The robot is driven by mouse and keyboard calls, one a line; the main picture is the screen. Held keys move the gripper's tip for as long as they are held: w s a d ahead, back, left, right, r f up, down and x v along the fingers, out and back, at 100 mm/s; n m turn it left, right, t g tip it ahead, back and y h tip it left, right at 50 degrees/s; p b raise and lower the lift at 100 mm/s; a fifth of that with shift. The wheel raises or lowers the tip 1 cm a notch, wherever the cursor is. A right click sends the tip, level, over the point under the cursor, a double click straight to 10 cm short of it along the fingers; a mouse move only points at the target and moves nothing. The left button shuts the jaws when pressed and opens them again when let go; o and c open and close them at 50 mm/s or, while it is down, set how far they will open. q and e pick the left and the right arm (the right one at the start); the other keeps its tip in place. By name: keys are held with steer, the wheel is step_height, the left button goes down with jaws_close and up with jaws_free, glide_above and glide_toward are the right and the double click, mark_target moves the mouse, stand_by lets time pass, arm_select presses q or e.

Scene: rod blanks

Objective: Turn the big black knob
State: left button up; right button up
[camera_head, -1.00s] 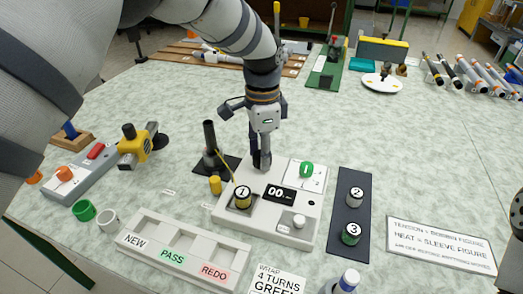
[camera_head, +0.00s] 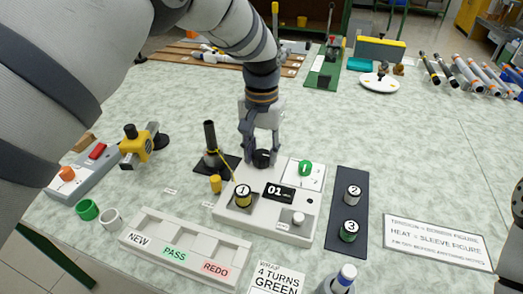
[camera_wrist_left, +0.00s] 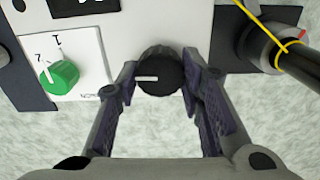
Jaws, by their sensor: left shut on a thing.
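The big black knob (camera_head: 262,158) sits at the back edge of the white control box (camera_head: 262,222). My left gripper (camera_head: 263,154) comes down over it and is shut on it, one finger on each side. In the left wrist view the knob (camera_wrist_left: 160,74) lies between the two dark fingers, and its white pointer line points left. The display (camera_head: 280,193) on the box reads 01. My right gripper is not in view.
A green knob (camera_head: 305,168) is right of the black knob. A black post (camera_head: 210,140) with yellow thread stands close on the left. A numbered bobbin (camera_head: 243,195) sits on the box. A sorting tray (camera_head: 185,244) lies in front.

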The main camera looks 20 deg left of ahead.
mark_target(262, 154)
arm_select(q)
steer(key=n, duration=0.6)
steer(key=shift+f, duration=0.1)
steer(key=n, duration=0.6)
steer(key=shift+n, duration=0.3)
stand_by(0.3)
steer(key=o, duration=1.2)
steer(key=shift+c, duration=0.2)
step_height(262, 154, up, 12)
